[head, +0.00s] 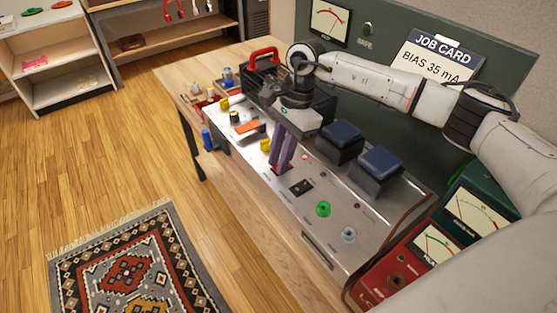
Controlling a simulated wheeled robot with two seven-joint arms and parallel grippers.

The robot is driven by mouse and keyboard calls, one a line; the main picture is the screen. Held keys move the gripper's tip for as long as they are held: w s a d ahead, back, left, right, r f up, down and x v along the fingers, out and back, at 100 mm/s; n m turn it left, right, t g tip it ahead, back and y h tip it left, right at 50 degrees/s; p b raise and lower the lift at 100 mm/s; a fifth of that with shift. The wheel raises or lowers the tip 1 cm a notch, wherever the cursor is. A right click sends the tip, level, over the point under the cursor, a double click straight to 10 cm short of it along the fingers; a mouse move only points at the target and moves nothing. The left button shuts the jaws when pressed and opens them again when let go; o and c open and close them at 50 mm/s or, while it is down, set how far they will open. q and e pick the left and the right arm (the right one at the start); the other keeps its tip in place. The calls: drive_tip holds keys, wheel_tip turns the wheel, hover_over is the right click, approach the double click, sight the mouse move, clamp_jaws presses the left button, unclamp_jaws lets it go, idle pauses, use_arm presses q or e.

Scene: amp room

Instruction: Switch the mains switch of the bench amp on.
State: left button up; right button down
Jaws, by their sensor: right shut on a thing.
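The bench amp (335,260) is a long silver chassis on the wooden bench, with colored knobs along its top. A small black switch (300,187) sits on its near side, between my right gripper and a green knob (323,208). I cannot tell for sure whether it is the mains switch. My right gripper (280,168) points down over the chassis, just left of this switch. Its purple fingers are close together on something they hide. A small red light (305,157) shows right of the fingers. My left gripper is not in view.
Two blue-topped blocks (379,161) stand on the chassis behind the controls. Yellow knobs (265,145) and an orange part (247,127) lie to the left. A red meter box (420,250) stands at the right. A red-handled toolbox (262,56) stands at the back left.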

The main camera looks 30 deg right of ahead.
drive_tip(key=c, duration=1.6)
unclamp_jaws()
drive_tip(key=shift+r, duration=0.1)
drive_tip(key=b+v, duration=0.1)
drive_tip(key=v, duration=0.9)
drive_tip(key=shift+r, duration=0.1)
